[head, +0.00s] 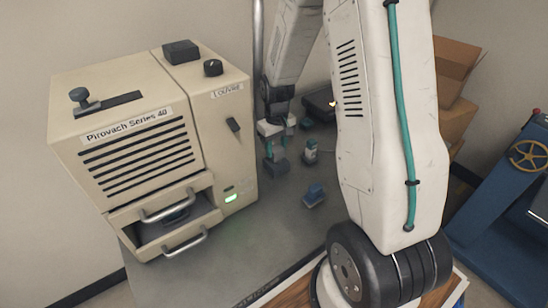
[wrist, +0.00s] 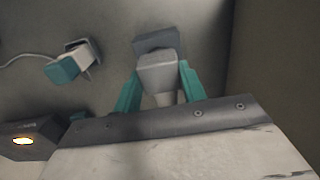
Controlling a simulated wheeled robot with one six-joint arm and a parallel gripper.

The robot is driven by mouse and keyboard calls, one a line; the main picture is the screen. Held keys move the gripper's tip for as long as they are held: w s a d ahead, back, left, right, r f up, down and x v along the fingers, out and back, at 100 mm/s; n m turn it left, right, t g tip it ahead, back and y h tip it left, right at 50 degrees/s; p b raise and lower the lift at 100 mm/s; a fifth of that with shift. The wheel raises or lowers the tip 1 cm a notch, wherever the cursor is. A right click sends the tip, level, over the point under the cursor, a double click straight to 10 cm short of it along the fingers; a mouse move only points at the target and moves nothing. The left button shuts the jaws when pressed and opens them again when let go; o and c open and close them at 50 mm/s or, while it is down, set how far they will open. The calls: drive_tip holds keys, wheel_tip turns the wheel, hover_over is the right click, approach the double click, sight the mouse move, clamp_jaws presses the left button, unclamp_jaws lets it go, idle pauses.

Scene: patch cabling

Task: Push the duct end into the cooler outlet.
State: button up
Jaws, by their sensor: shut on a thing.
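My gripper (head: 273,148) hangs over the grey table, right of the beige machine. In the wrist view, its teal fingers (wrist: 158,82) are shut on a light grey block-shaped piece (wrist: 157,65), one finger on each side. A flat darker grey part (wrist: 155,41) shows just beyond the held piece; I cannot tell whether the two are joined or only touching. In the head view a grey-blue block (head: 277,169) shows right under the fingers. No part is clearly recognisable as a duct end or a cooler outlet.
A white and teal plug (wrist: 66,68) with a thin cable sits at a grey holder, left of my gripper in the wrist view. A dark box (wrist: 30,140) has a glowing light. The beige machine (head: 140,140) stands left; a blue block (head: 314,195) lies on the table (head: 262,240).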

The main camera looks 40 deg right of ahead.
sight(277, 148)
drive_tip(key=shift+r, duration=1.85)
drive_tip(key=shift+r, duration=0.1)
